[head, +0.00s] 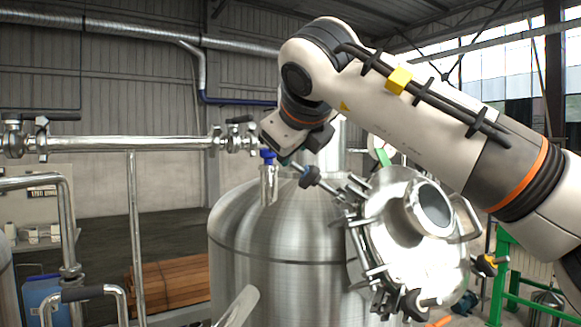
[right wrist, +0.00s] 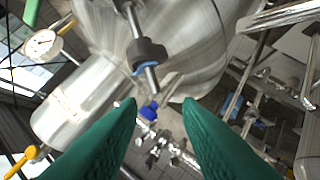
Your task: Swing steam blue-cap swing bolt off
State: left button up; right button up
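A swing bolt with a dark knob (head: 309,177) sticks out at the upper left of the round manway lid (head: 395,235) on the steel tank (head: 265,250). In the right wrist view a dark knob with a blue ring (right wrist: 147,55) sits on a steel rod, just beyond my fingertips. My right gripper (right wrist: 159,103) is open, its green fingers apart with nothing gripped. In the head view its fingers are mostly hidden by the wrist. A blue-capped steel fitting (head: 268,157) stands left of the knob; blue also shows between the fingers (right wrist: 148,111). My left gripper is out of view.
Other clamps with dark knobs (head: 415,302) ring the lid. A horizontal steel pipe (head: 130,143) with valves runs at the left. A gauge (right wrist: 40,42) shows in the right wrist view. A green frame (head: 510,285) stands at the right.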

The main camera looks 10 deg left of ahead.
jog(key=b+v, duration=0.1)
jog(key=v, duration=0.6)
jog(key=shift+s+b, duration=0.25)
jog(key=shift+b, duration=0.1)
